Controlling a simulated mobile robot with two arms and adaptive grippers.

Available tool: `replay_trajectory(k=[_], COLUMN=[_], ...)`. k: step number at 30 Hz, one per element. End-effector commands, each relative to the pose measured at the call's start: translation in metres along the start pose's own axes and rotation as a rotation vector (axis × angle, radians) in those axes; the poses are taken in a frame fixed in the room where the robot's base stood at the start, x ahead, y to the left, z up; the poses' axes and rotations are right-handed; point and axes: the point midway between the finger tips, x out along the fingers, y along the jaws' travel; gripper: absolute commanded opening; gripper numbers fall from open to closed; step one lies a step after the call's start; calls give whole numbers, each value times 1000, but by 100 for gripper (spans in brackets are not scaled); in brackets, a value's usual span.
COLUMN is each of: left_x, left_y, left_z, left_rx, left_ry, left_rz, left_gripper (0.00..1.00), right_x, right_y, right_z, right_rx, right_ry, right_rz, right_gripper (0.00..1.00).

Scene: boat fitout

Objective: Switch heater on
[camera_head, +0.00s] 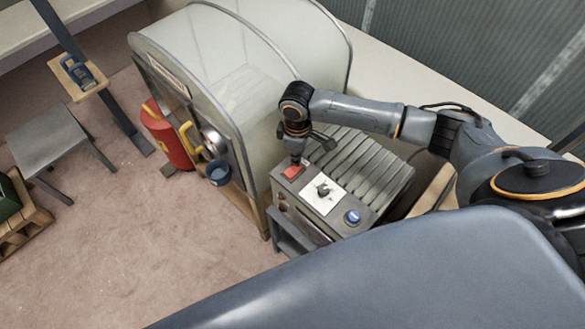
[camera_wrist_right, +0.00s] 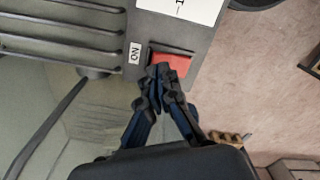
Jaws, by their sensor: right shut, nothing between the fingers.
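The heater (camera_head: 362,176) is a grey ribbed box beside the tank-like cabinet. Its front top panel carries a red switch (camera_head: 292,171), a black knob on a white plate (camera_head: 323,193) and a blue button (camera_head: 353,216). My right gripper (camera_head: 297,160) points down at the red switch, its fingers shut and empty. In the right wrist view the fingertips (camera_wrist_right: 160,72) overlap the near edge of the red switch (camera_wrist_right: 172,62), beside a label reading "ON" (camera_wrist_right: 135,53). I cannot tell whether they press it. My left gripper is not in view.
A red cylinder (camera_head: 168,135), a grey stool (camera_head: 47,138) and a wooden pallet (camera_head: 22,220) stand farther left. The floor between is clear.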

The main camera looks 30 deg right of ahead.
Motion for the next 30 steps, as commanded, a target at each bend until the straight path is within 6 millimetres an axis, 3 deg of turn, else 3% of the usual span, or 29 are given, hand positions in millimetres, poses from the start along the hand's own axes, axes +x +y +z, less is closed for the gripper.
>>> replay_trajectory(k=[30], left_x=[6], left_y=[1], left_z=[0], left_rx=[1], left_ry=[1], left_rz=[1], left_gripper=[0], right_x=[16], right_y=[0], right_z=[0], right_rx=[0], right_ry=[0], right_rz=[0], right_gripper=[0])
